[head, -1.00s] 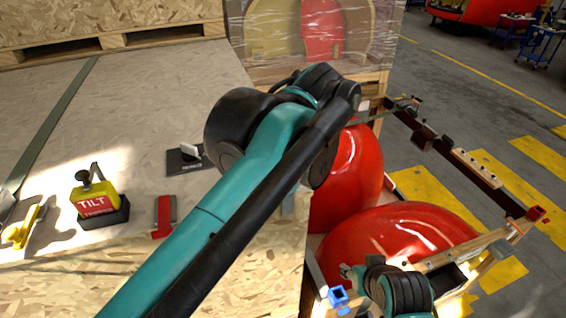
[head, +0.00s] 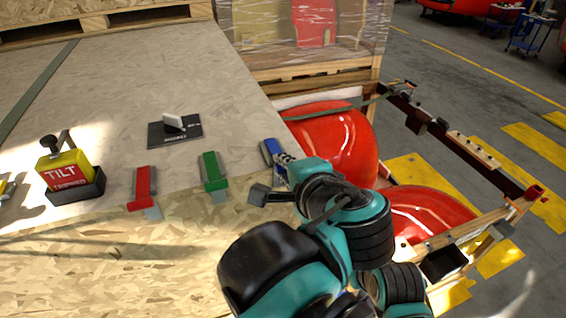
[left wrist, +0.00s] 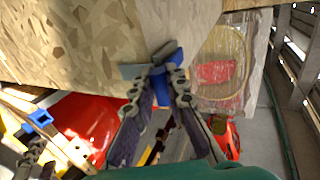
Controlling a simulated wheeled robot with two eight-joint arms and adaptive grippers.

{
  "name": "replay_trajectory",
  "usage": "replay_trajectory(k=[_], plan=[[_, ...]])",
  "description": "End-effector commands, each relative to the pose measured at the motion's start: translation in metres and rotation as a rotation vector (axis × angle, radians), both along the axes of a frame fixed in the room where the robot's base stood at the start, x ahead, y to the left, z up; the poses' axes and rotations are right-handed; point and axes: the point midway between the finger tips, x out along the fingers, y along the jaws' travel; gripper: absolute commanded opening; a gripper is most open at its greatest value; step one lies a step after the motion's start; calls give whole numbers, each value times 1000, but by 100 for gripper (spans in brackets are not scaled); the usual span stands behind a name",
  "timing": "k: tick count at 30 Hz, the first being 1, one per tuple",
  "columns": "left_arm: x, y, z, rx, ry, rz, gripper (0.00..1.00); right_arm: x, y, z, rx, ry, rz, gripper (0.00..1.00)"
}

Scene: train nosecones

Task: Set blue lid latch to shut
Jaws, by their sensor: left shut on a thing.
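The blue lid latch (head: 268,150) is at the right end of the row of latches along the near edge of the wooden lid, partly hidden by my left gripper. My left gripper (head: 282,168) reaches it from the lower right. In the left wrist view the two fingertips (left wrist: 165,82) are shut on the blue latch (left wrist: 161,88), whose blue handle shows between the fingers. The exact angle of the latch is hard to tell.
A green latch (head: 211,168) and a red latch (head: 144,186) sit to the left along the same edge. A yellow TILT indicator (head: 66,175) and a black plate with a pale handle (head: 175,130) are on the lid. Red nosecones (head: 335,143) lie in the frame to the right.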

Motion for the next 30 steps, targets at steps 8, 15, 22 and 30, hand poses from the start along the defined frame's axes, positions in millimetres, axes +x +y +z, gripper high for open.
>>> replay_trajectory(k=[8,15,22,30], plan=[[-1,-1,-7,-3,5,0,0,0,0,-2,0,0,0,40],[-1,-1,-9,-4,7,0,0,0,0,-2,0,0,0,40],[-1,0,-9,-3,7,0,35,0,0,-3,0,0,0,40],[-1,0,-7,-2,5,0,35,0,0,-2,0,0,0,40]])
